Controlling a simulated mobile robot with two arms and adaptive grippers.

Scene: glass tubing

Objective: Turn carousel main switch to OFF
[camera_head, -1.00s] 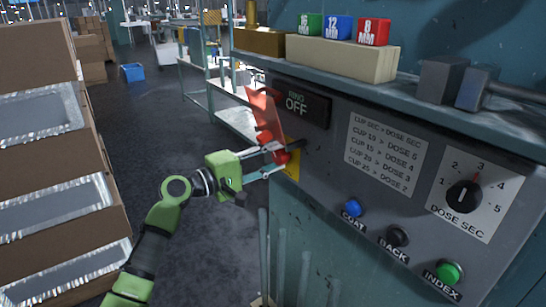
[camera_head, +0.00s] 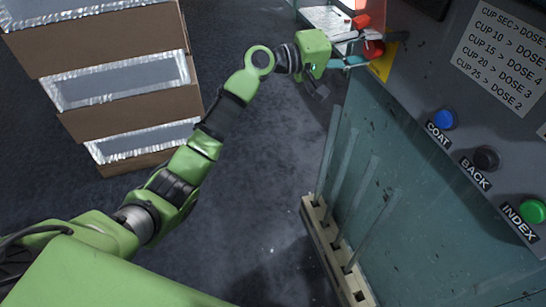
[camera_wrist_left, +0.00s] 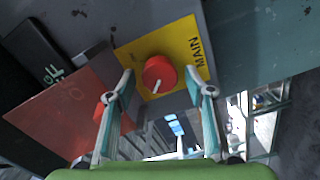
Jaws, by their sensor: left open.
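The main switch is a round red knob (camera_wrist_left: 160,74) on a yellow plate (camera_wrist_left: 190,50) lettered MAIN in the left wrist view. A short white mark on the knob points toward the picture's bottom, slightly left. The knob also shows in the head view (camera_head: 374,48) at the top. My left gripper (camera_head: 360,48) is open in front of it; in the wrist view its fingers (camera_wrist_left: 160,90) lie on either side of the knob. I cannot tell whether they touch it. A red see-through flap (camera_wrist_left: 62,115) stands out left of the plate. My right gripper is not in view.
The grey panel also carries a blue COAT button (camera_head: 444,119), a black BACK button (camera_head: 486,159) and a green INDEX button (camera_head: 532,211). A wooden rack (camera_head: 327,240) with upright glass tubes stands below. Stacked cardboard boxes (camera_head: 110,60) are at left; the floor between is clear.

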